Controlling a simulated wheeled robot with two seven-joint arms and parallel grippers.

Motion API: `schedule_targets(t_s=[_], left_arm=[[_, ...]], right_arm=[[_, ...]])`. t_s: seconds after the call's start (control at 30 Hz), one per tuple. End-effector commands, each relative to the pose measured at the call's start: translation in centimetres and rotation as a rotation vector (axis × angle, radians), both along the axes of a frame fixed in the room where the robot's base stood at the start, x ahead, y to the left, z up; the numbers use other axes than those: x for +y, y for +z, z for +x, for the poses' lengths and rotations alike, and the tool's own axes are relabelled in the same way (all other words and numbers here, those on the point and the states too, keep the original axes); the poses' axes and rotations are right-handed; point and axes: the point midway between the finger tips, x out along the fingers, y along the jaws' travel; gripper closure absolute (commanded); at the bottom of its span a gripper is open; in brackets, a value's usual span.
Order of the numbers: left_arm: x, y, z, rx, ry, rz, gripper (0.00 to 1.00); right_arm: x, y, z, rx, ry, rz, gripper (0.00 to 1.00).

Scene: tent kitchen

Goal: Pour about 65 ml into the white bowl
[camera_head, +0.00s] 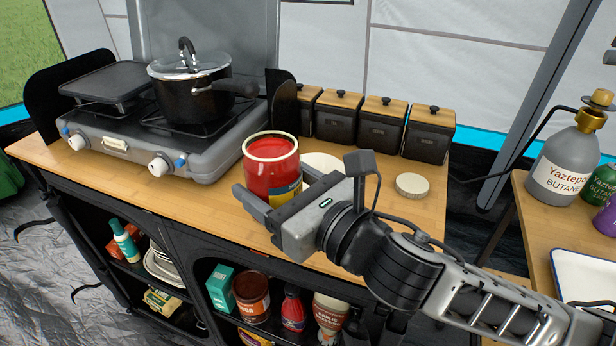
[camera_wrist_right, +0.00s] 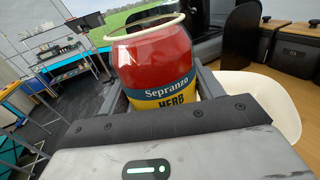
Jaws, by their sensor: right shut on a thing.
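An open red jar (camera_head: 268,180) with a cream rim, a blue and yellow label and red contents stands roughly upright near the front of the wooden counter. My right gripper (camera_head: 272,200) is shut around it, one finger on each side. In the right wrist view the jar (camera_wrist_right: 155,60) sits between the fingers, its label reading "Sepranzo Herb". The white bowl (camera_head: 322,161) is just right of the jar, partly hidden by my gripper; it also shows in the right wrist view (camera_wrist_right: 262,92). I cannot tell whether the jar touches the counter. My left gripper is not in view.
A round pale lid (camera_head: 412,185) lies on the counter right of my gripper. Several dark canisters (camera_head: 380,128) with wooden lids line the back. A stove (camera_head: 150,140) with a black lidded pot (camera_head: 192,90) stands left. A gas bottle (camera_head: 566,160) is on the right table.

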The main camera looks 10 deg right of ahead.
Motion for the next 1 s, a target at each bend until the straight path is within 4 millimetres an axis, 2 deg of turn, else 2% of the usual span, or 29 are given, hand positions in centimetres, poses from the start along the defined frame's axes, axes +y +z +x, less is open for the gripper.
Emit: schedule_targets(t_s=[0.43,1.0], left_arm=[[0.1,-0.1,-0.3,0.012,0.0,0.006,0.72],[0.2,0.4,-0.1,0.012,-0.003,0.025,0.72]], right_arm=[[-0.2,0.6,0.1,0.062,0.008,0.057,0.78],[-1.1,1.2,1.2,0.341,0.011,0.283,0.78]])
